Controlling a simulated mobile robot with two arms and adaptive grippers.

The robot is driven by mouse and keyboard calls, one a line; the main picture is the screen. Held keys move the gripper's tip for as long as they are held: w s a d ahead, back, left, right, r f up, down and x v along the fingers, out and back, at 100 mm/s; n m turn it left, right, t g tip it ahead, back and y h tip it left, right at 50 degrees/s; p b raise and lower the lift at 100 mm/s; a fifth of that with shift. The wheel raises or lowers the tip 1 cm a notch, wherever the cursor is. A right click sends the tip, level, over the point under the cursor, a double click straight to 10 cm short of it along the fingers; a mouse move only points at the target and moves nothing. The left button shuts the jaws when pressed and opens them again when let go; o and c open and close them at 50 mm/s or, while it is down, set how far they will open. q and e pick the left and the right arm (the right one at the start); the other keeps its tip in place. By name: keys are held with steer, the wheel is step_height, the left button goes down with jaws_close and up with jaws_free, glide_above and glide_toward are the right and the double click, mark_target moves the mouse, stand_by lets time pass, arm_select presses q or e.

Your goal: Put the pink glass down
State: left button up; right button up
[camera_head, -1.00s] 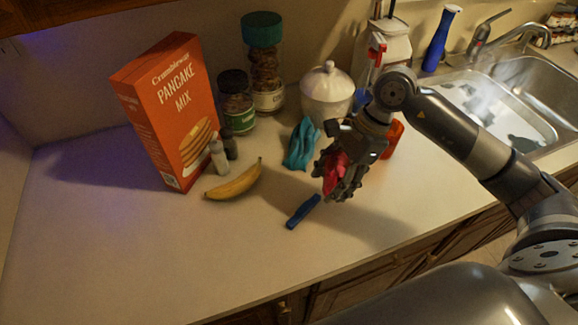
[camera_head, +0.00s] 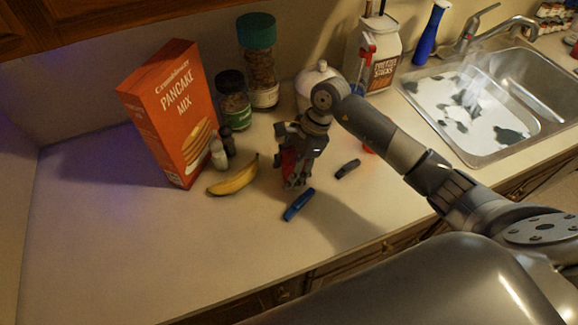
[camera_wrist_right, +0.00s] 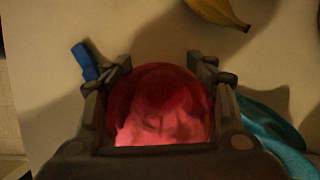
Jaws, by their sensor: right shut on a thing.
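My right gripper (camera_head: 296,180) is shut on the pink glass (camera_head: 288,162), over the counter between the banana and a dark small object. The fingers hide most of the glass in the head view. In the right wrist view the glass (camera_wrist_right: 160,105) is a translucent red-pink round shape between the two fingers of the gripper (camera_wrist_right: 163,72). I cannot tell whether its base touches the counter (camera_head: 120,240). My left gripper is not in view.
The banana (camera_head: 234,178) lies left of the gripper, the blue object (camera_head: 299,205) just in front, the dark object (camera_head: 347,168) to the right. A teal item (camera_wrist_right: 272,122) is close by. Pancake mix box (camera_head: 172,115), jars and sink (camera_head: 480,150) stand around. The front-left counter is clear.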

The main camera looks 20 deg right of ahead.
steer(key=shift+f, duration=0.1)
steer(key=o, duration=0.7)
steer(key=shift+f, duration=0.1)
steer(key=shift+o, duration=1)
